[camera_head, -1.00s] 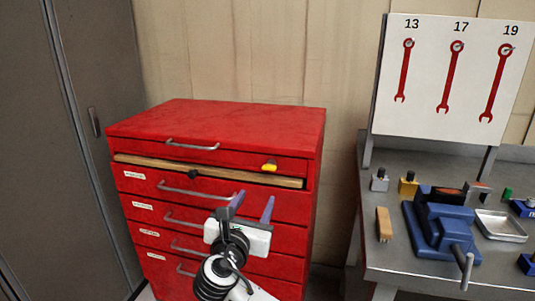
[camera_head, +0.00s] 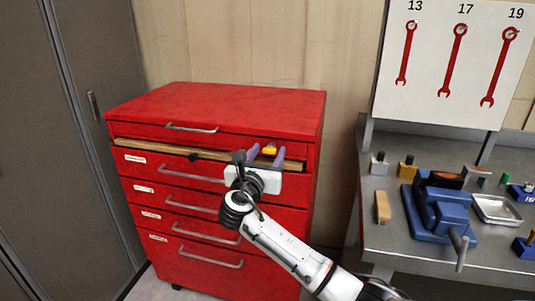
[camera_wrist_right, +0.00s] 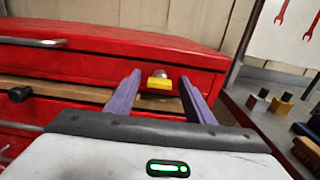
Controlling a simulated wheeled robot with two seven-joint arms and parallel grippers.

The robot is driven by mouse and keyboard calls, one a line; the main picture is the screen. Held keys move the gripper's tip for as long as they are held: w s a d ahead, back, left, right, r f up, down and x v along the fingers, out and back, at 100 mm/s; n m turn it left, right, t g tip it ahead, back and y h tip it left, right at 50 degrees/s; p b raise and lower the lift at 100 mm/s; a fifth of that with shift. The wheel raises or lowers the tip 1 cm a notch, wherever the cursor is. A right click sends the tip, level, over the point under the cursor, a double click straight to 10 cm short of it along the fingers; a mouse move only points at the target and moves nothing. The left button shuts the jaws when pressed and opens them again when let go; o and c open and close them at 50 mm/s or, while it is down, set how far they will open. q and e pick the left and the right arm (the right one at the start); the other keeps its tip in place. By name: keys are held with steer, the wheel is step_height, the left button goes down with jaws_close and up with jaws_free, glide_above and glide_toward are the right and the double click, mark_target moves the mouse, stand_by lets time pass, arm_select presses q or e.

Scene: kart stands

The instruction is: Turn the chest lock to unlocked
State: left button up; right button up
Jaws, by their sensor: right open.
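The red chest (camera_head: 215,98) stands in front of the wall. Its lock is a yellow knob (camera_head: 270,149) on the right of the top drawer's front. In the right wrist view the yellow lock knob (camera_wrist_right: 159,80) shows between the two fingers, with a grey round part behind it. My right gripper (camera_head: 266,153) is open, its purple fingers pointing at the chest front on either side of the knob. In the right wrist view the gripper (camera_wrist_right: 155,95) has a gap on both sides of the knob. My left gripper is not in view.
A wooden bar (camera_head: 150,150) with a black knob (camera_head: 193,157) runs across the chest under the top drawer. A bench (camera_head: 375,240) at the right holds a blue vise (camera_head: 440,210), a brush and small blocks. A grey cabinet (camera_head: 60,120) stands at the left.

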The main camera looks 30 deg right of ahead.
steer(key=c, duration=1)
steer(key=shift+c, duration=0.2)
